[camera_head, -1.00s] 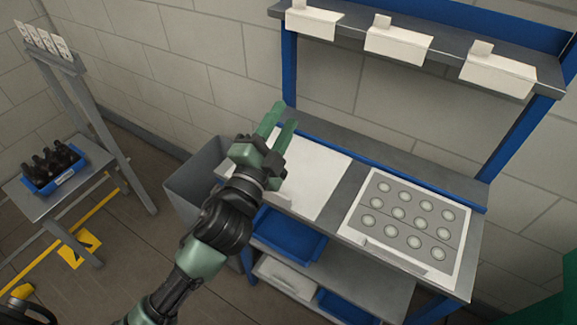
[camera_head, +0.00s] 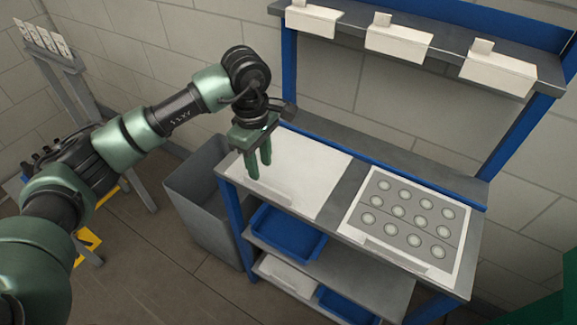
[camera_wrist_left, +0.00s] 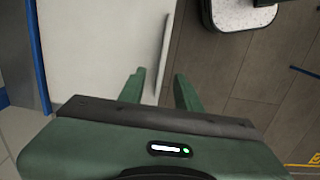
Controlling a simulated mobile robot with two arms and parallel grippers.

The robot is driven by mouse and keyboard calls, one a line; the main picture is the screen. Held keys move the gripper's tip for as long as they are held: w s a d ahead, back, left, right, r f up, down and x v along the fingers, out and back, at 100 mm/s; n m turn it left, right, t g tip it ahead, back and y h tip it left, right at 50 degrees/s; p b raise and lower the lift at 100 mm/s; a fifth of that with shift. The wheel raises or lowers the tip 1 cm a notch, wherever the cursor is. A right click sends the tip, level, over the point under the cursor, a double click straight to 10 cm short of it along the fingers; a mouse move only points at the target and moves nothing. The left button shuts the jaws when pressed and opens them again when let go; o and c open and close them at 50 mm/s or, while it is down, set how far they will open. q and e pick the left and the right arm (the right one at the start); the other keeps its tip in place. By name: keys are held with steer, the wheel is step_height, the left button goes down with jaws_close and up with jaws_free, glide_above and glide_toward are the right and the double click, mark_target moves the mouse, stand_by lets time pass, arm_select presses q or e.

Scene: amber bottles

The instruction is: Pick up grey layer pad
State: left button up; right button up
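A grey pad (camera_head: 402,215) with rows of pale round spots lies on a white board (camera_head: 356,226) on the right part of the workbench. It seems to be the grey layer pad. My left gripper (camera_head: 260,172) points down over the left part of the bench, above another white board (camera_head: 312,180) with nothing on it, well to the left of the grey pad. My right gripper is out of view.
Blue trays (camera_head: 288,233) sit below. A grey bin (camera_head: 205,195) stands left of the bench. My left arm hides most of the stand with bottles at the left.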

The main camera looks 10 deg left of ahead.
arm_select(q)
steer(key=shift+a+f, duration=0.2)
steer(key=shift+a, duration=0.25)
steer(key=f+p, duration=0.1)
steer(key=f, duration=0.1)
steer(key=f+p, duration=0.1)
steer(key=f, duration=0.1)
steer(key=f+p, duration=0.1)
steer(key=f, duration=0.1)
steer(key=shift+a+f+p, duration=0.15)
steer(key=shift+a+p, duration=0.15)
steer(key=shift+p, duration=0.05)
steer(key=shift+w+f, duration=0.1)
steer(key=shift+f, duration=0.3)
jaws_close()
